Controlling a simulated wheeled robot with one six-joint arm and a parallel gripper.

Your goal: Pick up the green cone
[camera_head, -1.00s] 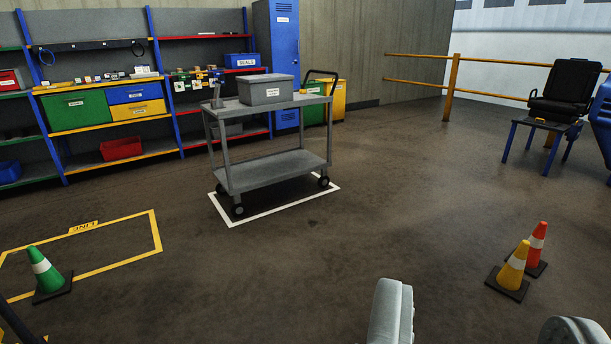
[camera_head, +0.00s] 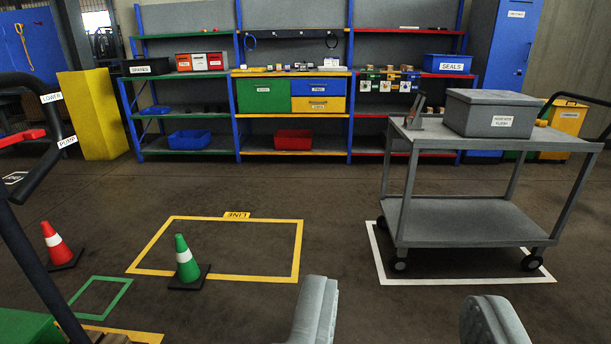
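The green cone (camera_head: 187,262) has a white band and a dark square base. It stands upright on the floor at the front edge of the yellow taped rectangle (camera_head: 297,250), left of the picture's middle. My gripper (camera_head: 400,318) shows at the bottom edge as two grey fingers set wide apart. It is open with nothing seen between the fingers. The cone is ahead and to the left of it, well apart from it. The lower parts of the fingers are cut off by the frame.
A red cone (camera_head: 55,244) stands at the left near a small green taped square (camera_head: 101,280). A dark machine frame (camera_head: 28,262) fills the left edge. A grey cart (camera_head: 470,222) with a grey box stands at the right. Shelves (camera_head: 135,150) line the back. The middle floor is clear.

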